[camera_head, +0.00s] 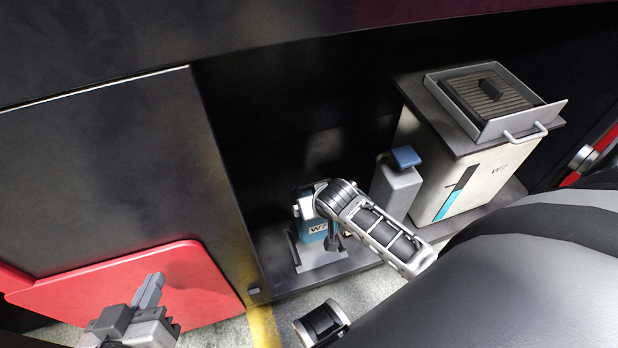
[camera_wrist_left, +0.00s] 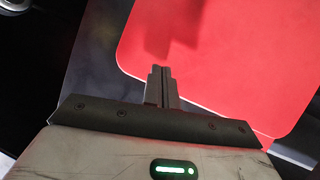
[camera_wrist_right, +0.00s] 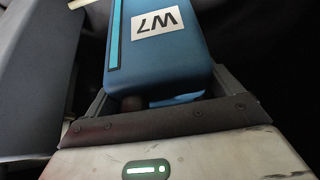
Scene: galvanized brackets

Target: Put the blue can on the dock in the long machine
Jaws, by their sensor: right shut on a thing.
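The blue can (camera_head: 312,230) with a white W7 label is at the grey dock (camera_head: 322,268) in the head view. I cannot tell whether it rests on the dock or is just above it. My right gripper (camera_wrist_right: 155,98) is shut on the blue can, which fills the space between its jaws in the right wrist view. In the head view my right arm hides part of the can. The long machine (camera_head: 465,187) is a pale box with a black and cyan stripe, at the right. My left gripper (camera_head: 152,290) is shut and empty above a red panel.
An open tray (camera_head: 480,125) with a slatted inside, a dark block and a front handle sits on top of the machine. A grey post with a blue cap (camera_head: 405,157) stands at its left. The red panel (camera_head: 190,275) lies at the lower left. A yellow floor line (camera_head: 263,325) runs nearby.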

